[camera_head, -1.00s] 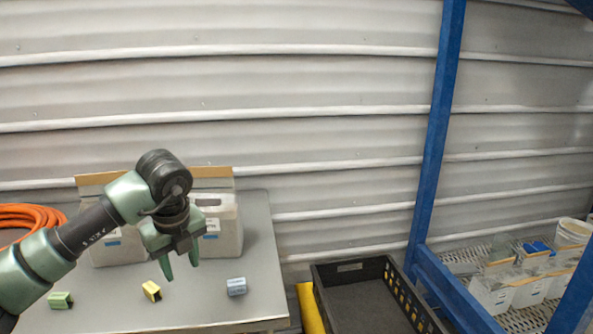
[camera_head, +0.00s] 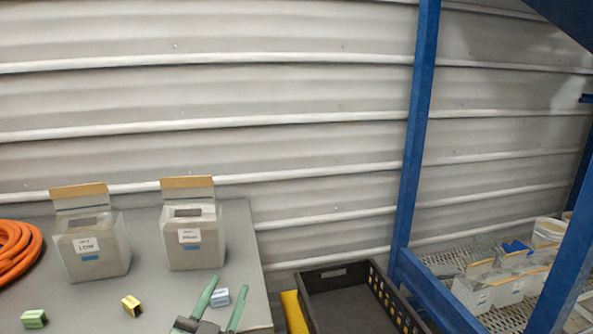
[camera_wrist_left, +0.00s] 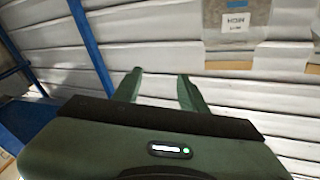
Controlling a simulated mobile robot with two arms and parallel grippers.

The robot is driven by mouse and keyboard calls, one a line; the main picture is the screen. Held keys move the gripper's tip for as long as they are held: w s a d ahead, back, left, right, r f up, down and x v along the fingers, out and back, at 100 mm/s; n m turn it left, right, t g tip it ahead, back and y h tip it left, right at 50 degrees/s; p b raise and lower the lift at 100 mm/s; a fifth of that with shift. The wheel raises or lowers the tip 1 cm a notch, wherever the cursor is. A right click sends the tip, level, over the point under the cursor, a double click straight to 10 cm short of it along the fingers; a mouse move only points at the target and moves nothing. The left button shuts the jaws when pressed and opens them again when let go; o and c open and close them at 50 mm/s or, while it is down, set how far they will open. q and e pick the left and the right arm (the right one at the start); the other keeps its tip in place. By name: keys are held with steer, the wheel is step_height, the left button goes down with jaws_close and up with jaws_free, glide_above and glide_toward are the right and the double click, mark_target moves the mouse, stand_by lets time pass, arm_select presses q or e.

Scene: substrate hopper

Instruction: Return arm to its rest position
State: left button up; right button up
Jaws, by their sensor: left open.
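My left gripper (camera_head: 222,302) shows at the bottom edge of the head view, its two green fingers spread and pointing up the picture over the front of the grey table (camera_head: 236,235). In the left wrist view the fingers (camera_wrist_left: 160,90) stand apart with nothing between them. The rest of the left arm is out of the head view. My right gripper is not seen.
Two labelled bins, left (camera_head: 92,250) and right (camera_head: 193,245), stand on the table. Green (camera_head: 34,319), yellow (camera_head: 132,306) and blue (camera_head: 220,297) blocks lie in front. A black crate (camera_head: 350,272), blue rack post (camera_head: 414,130) and orange hose (camera_head: 18,250) are nearby.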

arm_select(q)
steer(key=s+a+f+n+g+y, duration=0.2)
steer(key=a+f+g, duration=0.1)
steer(key=f, duration=0.3)
steer(key=s+a+f+n+g+y, duration=0.1)
steer(key=s+a+f+g+y, duration=0.15)
steer(key=f, duration=0.35)
steer(key=s+a+f+g+h, duration=0.1)
steer(key=s+f+g, duration=0.4)
steer(key=s+f, duration=0.5)
steer(key=s+a+f+g+h, duration=0.1)
steer(key=s+f+g, duration=0.5)
steer(key=s, duration=0.8)
step_height(320, 180, down, 26)
steer(key=s+f, duration=0.1)
steer(key=s, duration=0.1)
steer(key=s+a+f+g+p, duration=0.1)
steer(key=s+a+f+g, duration=0.1)
steer(key=s+f, duration=1.2)
steer(key=shift+s+a+f, duration=0.15)
steer(key=shift+s+a, duration=0.35)
steer(key=shift+s, duration=0.55)
